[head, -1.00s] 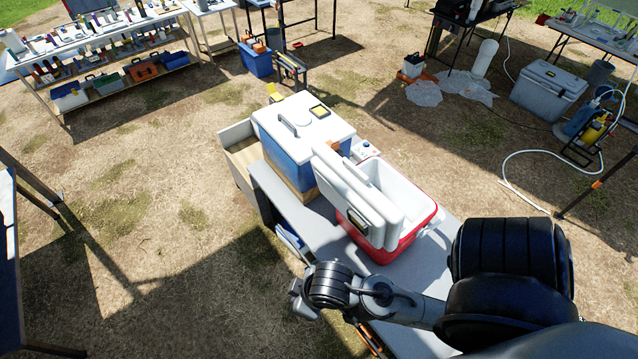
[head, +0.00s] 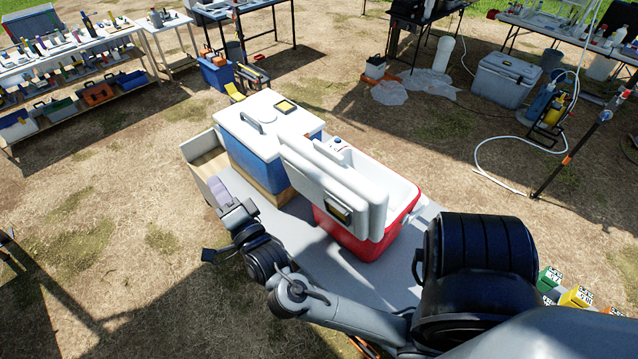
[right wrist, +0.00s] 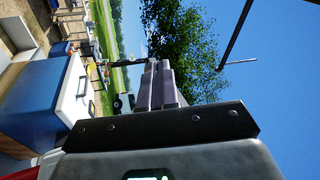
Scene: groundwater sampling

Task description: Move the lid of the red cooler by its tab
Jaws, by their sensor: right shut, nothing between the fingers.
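The red cooler (head: 347,240) stands on the grey cart top with its white inside partly showing. Its white lid (head: 312,176) is raised and stands tilted along the cooler's left side. My left gripper is not in view.
A small white device (head: 338,145) sits by the red cooler's far side. Open dirt ground lies left of the cart.

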